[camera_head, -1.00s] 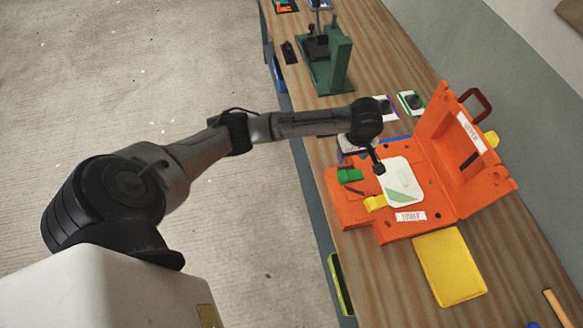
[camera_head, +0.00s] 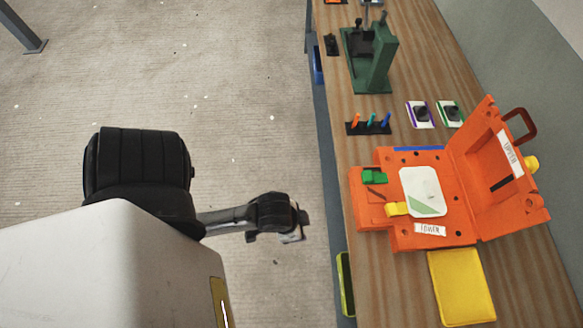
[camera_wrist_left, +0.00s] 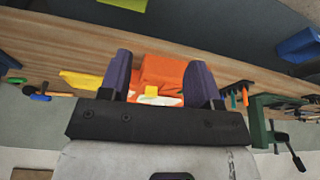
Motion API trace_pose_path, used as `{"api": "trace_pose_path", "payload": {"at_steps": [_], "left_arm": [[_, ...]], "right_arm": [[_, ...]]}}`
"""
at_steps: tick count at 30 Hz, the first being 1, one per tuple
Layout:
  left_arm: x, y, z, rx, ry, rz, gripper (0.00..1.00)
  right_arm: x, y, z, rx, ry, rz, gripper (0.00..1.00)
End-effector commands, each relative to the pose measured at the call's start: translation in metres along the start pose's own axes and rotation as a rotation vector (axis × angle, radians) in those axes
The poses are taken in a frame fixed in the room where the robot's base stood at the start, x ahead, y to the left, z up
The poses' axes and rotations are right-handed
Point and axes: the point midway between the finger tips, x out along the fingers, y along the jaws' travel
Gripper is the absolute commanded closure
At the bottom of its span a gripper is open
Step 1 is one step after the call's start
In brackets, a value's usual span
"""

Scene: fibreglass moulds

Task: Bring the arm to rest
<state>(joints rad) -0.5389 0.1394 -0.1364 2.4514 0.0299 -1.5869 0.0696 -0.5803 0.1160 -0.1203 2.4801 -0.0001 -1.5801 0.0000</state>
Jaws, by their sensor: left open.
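My left arm is folded back over the floor, left of the workbench. My left gripper shows only in part at the arm's end in the head view (camera_head: 299,229). In the left wrist view my left gripper (camera_wrist_left: 160,80) has its two purple fingers apart with nothing held between them. The orange mould lies beyond the fingers, out of reach. My right gripper is in neither view.
On the workbench (camera_head: 405,285) the orange mould (camera_head: 400,165) stands open, its lid leaning right, with a white sheet inside. A yellow pad (camera_head: 462,287), a green press (camera_head: 372,60) and a small rack (camera_head: 369,127) are nearby. The floor around the gripper is clear.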

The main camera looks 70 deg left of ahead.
Motion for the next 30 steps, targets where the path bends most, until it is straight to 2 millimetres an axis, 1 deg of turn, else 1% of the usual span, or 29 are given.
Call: {"api": "trace_pose_path", "payload": {"at_steps": [1, 5, 14, 19, 23, 26, 30], "left_arm": [[-0.003, -0.001, 0.005, 0.015, -0.001, -0.009, 0.43], [-0.007, -0.004, 0.010, 0.040, -0.001, -0.024, 0.43], [-0.008, -0.004, 0.010, 0.044, -0.001, -0.024, 0.43], [-0.017, -0.004, 0.007, 0.044, -0.001, -0.024, 0.43], [-0.035, -0.004, 0.002, 0.043, -0.001, -0.023, 0.43], [-0.056, -0.004, -0.005, 0.043, -0.001, -0.023, 0.43], [-0.092, -0.003, -0.017, 0.043, -0.001, -0.023, 0.43]], "right_arm": [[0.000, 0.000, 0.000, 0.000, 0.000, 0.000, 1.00], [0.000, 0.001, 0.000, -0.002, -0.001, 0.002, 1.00], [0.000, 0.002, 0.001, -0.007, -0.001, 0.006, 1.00], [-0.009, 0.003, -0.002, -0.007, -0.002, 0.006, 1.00], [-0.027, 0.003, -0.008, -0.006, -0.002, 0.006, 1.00], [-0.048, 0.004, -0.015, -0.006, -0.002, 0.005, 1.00], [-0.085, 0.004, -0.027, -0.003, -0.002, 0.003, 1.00]]}}
